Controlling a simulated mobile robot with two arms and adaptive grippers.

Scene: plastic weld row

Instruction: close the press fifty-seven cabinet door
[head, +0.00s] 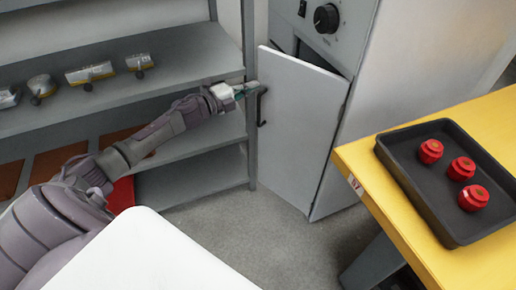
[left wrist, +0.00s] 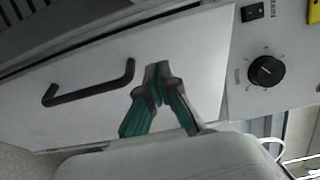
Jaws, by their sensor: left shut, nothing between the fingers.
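The white cabinet door (head: 300,115) stands ajar below the control panel, with a dark gap along its top edge. Its black handle (head: 262,108) is upright near the door's left edge. My left gripper (head: 256,87) is shut and empty, at the upper end of the handle in the head view. In the left wrist view the shut teal fingers (left wrist: 157,72) are in front of the white door (left wrist: 100,115), beside the black handle (left wrist: 90,92) and not around it. I cannot tell whether they touch the door. My right gripper is out of view.
A grey shelf rack (head: 170,55) with several metal parts stands left of the door. A yellow table (head: 375,205) marked 57, with a black tray (head: 425,205) of red parts, is at right. The control panel (head: 320,20) has a black knob. Grey floor is clear below the door.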

